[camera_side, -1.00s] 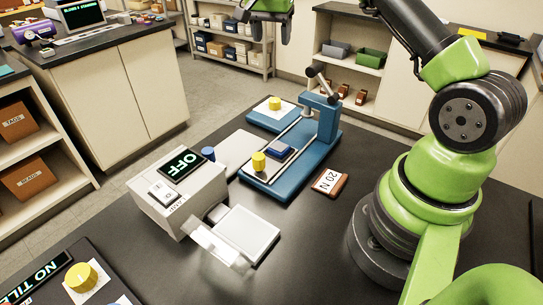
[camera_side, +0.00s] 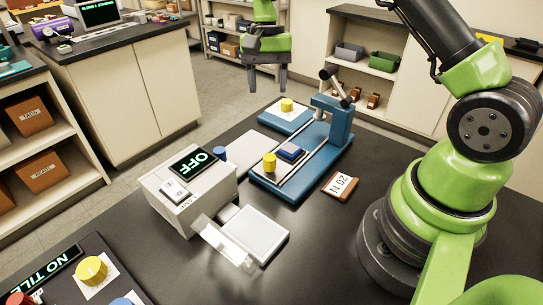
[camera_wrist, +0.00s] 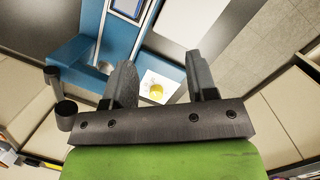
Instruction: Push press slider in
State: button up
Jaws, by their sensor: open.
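The blue press (camera_side: 335,115) stands on the dark bench with its base and rails running toward the front left. On the rails sits a small blue slider block (camera_side: 290,152), with a yellow cylinder (camera_side: 269,162) beside it at the front end. A lever with dark ends (camera_side: 335,85) tops the press. My gripper (camera_side: 267,88) is open and empty, fingers down, in the air behind and above the press.
A blue plate with a white pad and yellow cylinder (camera_side: 287,104) lies behind the press. A box reading OFF (camera_side: 190,185) and a white plate with a clear flap (camera_side: 255,233) are at left. A 20 N tag (camera_side: 340,186) lies at right.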

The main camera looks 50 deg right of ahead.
jog(key=n+g+y, duration=0.1)
jog(key=n+y, duration=0.1)
send_near(270, 157)
jog(key=x, duration=1)
